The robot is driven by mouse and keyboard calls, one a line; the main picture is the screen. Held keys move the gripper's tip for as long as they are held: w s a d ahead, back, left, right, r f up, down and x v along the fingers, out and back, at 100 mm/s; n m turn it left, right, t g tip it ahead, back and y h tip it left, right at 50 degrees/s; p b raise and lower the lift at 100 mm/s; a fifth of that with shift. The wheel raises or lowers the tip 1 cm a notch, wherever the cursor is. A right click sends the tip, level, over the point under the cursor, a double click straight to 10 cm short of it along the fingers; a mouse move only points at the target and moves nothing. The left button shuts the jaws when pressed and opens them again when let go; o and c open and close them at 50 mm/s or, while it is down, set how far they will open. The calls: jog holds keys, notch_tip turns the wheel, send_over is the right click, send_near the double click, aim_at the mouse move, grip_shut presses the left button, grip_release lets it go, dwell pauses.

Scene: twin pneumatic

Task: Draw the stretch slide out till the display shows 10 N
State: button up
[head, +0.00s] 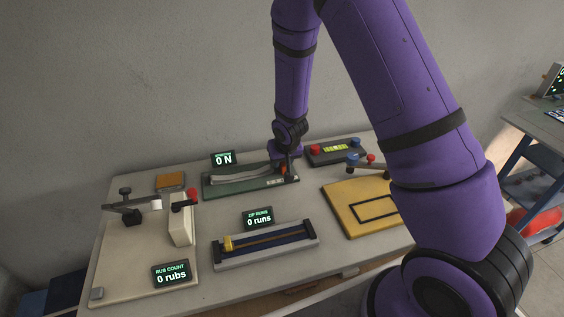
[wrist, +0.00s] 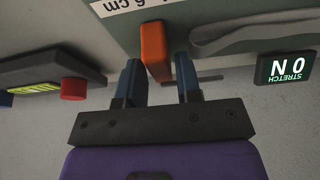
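The stretch rig is a green base (head: 250,184) at the back of the table with a pale grey strip (head: 240,174) along it. Its display (head: 223,159) reads 0 N; the wrist view shows this display (wrist: 286,67) upside down. The orange slide handle (wrist: 154,48) stands at the rig's right end in the head view. My gripper (wrist: 159,68) is open, its two blue fingers on either side of the handle. A gap shows between the handle and the right finger in the wrist view; whether the left finger touches it I cannot tell.
A dark box with red and blue knobs (head: 337,152) stands close right of the rig. A yellow board (head: 357,207) is in front of it. A zip rig (head: 265,244) reading 0 runs and a rub rig (head: 140,250) reading 0 rubs are nearer. A wall is behind.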

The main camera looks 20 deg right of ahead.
aim_at(294, 167)
jog(key=shift+w+f, duration=0.3)
jog(key=shift+f, duration=0.35)
grip_shut()
jog(key=shift+s+d, duration=0.2)
jog(key=shift+d, duration=1.8)
grip_release()
jog(key=v, duration=1)
jog(key=shift+r, duration=0.4)
